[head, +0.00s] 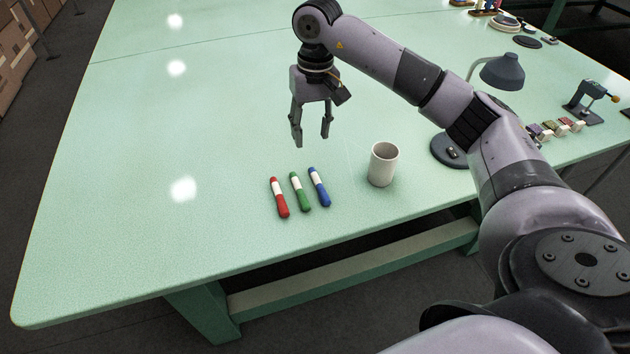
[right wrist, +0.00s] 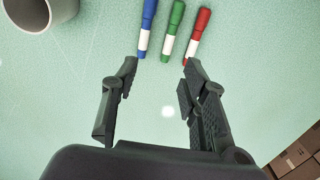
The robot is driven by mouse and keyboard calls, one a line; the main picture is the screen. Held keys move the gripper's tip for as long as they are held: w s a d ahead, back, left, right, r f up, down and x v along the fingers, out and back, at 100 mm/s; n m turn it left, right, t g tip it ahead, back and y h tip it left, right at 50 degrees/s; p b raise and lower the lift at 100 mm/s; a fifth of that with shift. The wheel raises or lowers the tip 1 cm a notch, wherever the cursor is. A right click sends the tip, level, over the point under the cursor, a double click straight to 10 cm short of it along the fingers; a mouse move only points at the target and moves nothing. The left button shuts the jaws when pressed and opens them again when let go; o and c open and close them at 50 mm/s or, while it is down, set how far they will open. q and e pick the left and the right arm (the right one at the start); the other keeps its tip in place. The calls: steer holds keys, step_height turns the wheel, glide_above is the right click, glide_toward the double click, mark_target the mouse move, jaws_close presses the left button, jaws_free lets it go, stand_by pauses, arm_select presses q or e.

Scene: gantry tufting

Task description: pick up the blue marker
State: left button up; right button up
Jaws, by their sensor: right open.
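The blue marker (head: 319,187) lies on the green table, the rightmost of three markers in the head view. Beside it lie the green marker (head: 300,192) and the red marker (head: 279,198). My right gripper (head: 312,141) is open and empty above the table, on the far side of the markers. In the right wrist view the blue marker (right wrist: 147,27) is at the top, beyond the open fingertips (right wrist: 158,75) and apart from them. The green marker (right wrist: 173,30) and red marker (right wrist: 197,36) lie to its right. My left gripper is not in view.
A white cup (head: 383,164) stands just right of the blue marker; it also shows in the right wrist view (right wrist: 38,12). A dark desk lamp (head: 502,72) stands farther right, behind my arm. The table (head: 130,180) is clear to the left.

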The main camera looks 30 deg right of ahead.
steer(key=d, duration=0.2)
steer(key=p, duration=0.2)
glide_above(320, 184)
steer(key=shift+h, duration=0.3)
steer(key=f, duration=1.1)
steer(key=shift+w+a+f, duration=0.1)
steer(key=shift+w, duration=0.15)
steer(key=f, duration=0.1)
steer(key=f+p, duration=0.1)
steer(key=f, duration=0.1)
steer(key=f+p, duration=0.1)
steer(key=shift+s+f, duration=0.25)
steer(key=shift+s, duration=0.1)
steer(key=shift+f, duration=0.5)
jaws_close()
